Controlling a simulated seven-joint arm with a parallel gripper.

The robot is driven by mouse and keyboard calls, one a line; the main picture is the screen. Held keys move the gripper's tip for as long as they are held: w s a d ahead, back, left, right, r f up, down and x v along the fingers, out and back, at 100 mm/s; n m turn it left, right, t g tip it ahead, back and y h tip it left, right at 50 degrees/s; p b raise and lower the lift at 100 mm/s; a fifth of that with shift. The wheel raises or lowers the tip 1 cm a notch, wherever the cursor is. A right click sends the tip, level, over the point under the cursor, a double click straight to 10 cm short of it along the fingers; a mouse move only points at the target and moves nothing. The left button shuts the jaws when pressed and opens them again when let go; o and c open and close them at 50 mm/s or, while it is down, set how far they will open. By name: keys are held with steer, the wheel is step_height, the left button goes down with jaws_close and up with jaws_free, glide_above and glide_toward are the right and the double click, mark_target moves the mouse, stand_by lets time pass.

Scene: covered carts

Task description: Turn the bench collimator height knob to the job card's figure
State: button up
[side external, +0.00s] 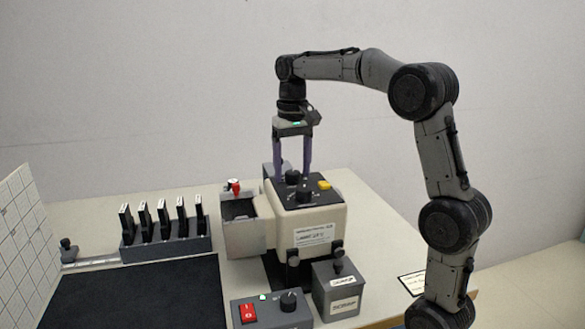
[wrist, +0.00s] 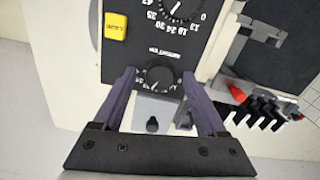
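A cream bench unit (side external: 320,222) has a black top panel with two black dials. My gripper (side external: 293,177) points down over this panel, fingers apart. In the wrist view my gripper (wrist: 159,74) has its fingertips either side of the smaller black knob (wrist: 158,77), with gaps showing; contact is not visible. The larger numbered dial (wrist: 178,8) lies beyond, cut off by the frame edge. I cannot read which dial is for height. A white card with a dark border (side external: 413,283) lies on the table at right; its text is unreadable, so I cannot tell if it is the job card.
A yellow button (wrist: 116,27) sits on the panel. A control box with a red switch (side external: 248,312) and black knob (side external: 289,300) stands in front, beside a grey box (side external: 338,290). A rack of black plates (side external: 165,245) and a dark mat (side external: 140,295) are at left.

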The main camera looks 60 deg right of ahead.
mark_target(292, 172)
step_height(292, 172, up, 14)
steer(key=shift+f, duration=0.15)
stand_by(0.7)
stand_by(0.5)
